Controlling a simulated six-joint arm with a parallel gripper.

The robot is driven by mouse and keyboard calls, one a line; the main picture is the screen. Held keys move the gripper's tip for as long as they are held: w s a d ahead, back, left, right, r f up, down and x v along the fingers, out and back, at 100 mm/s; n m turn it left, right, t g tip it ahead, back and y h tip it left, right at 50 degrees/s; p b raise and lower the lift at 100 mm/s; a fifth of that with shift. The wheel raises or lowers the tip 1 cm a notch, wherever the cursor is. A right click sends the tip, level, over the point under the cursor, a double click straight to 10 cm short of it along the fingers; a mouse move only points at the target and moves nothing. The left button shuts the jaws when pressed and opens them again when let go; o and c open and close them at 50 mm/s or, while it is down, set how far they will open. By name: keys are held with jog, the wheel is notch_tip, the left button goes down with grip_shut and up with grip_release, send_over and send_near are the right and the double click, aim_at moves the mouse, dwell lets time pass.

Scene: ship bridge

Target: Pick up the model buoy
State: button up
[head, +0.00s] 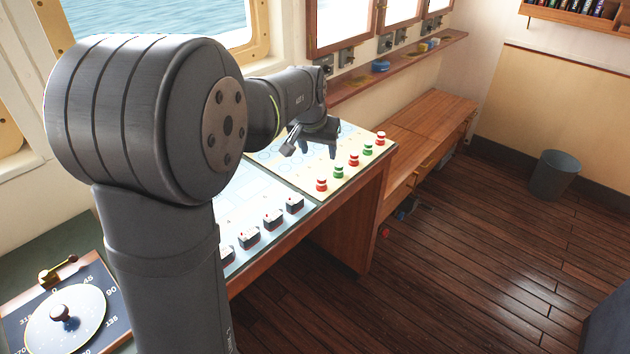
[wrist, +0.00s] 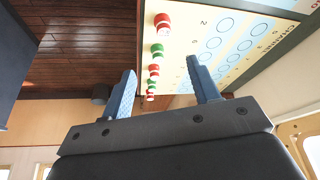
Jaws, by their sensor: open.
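Several small red and green model buoys stand in a row along the right edge of the pale chart board. The nearest is a red buoy (head: 321,185), then a green buoy (head: 339,172), and the colours alternate to a red buoy (head: 380,138) at the far corner. In the wrist view the row runs away from a large red buoy (wrist: 162,22). My gripper (head: 310,152) is open and empty above the board, to the left of the row. In the wrist view its two fingers (wrist: 161,66) are spread, with some buoys visible between them.
Several black-and-white blocks (head: 273,218) stand on the nearer panel. A dial with a knob (head: 66,312) is at the lower left. A wooden bench (head: 425,125) lies beyond the board, and a grey bin (head: 554,175) stands on the open floor (head: 450,260).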

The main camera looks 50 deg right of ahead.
send_near(321, 178)
jog(key=x, duration=0.5)
jog(key=shift+s+d+f, duration=0.1)
jog(key=shift+s+d, duration=0.1)
jog(key=shift+s, duration=0.15)
jog(key=shift+w+x, duration=0.15)
jog(key=shift+x, duration=1.15)
jog(key=shift+w+x, duration=0.15)
jog(key=shift+x, duration=1.2)
jog(key=shift+a, duration=0.15)
jog(key=c, duration=1.1)
